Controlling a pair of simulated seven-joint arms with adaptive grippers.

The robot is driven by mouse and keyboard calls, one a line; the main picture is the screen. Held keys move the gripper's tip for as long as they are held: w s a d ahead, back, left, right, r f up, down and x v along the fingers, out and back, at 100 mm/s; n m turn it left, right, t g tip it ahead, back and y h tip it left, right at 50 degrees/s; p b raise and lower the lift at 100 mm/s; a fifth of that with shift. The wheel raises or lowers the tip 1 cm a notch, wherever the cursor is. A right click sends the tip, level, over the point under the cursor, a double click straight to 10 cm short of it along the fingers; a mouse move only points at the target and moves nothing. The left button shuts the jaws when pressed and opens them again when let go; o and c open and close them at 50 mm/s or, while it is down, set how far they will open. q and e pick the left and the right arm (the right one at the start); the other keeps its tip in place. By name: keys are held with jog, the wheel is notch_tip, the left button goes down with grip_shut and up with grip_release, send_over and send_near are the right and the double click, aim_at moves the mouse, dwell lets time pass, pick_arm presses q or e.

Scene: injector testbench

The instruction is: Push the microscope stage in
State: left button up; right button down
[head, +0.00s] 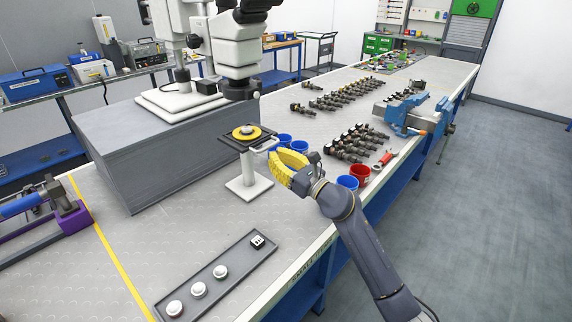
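The white microscope (236,50) stands on a grey block at the upper left, its dark objective end pointing down. The microscope stage (233,142) is a dark square plate with a yellow ring and a small disc on it. It sits on a white post in front of the microscope, out from under the objective. A pale handle (265,146) sticks out from its right side. My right gripper (279,163), with yellow ridged fingers, is just right of the handle; whether it touches is unclear. The fingers overlap in this view, so their opening is hidden. My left gripper is not in view.
Blue cups (284,139) stand behind my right gripper, and a blue cup (347,183) and a red cup (360,172) to its right. A grey tray with white round knobs (221,271) lies in front. Several injectors (354,143) and a blue vise (407,113) are farther back.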

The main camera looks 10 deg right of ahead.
jog(key=shift+w+a+r, duration=0.15)
jog(key=shift+w+a, duration=0.25)
jog(key=shift+w, duration=0.1)
jog(key=shift+f+x, duration=0.1)
jog(key=shift+x, duration=0.5)
jog(key=shift+f+x, duration=0.15)
jog(key=shift+x, duration=0.45)
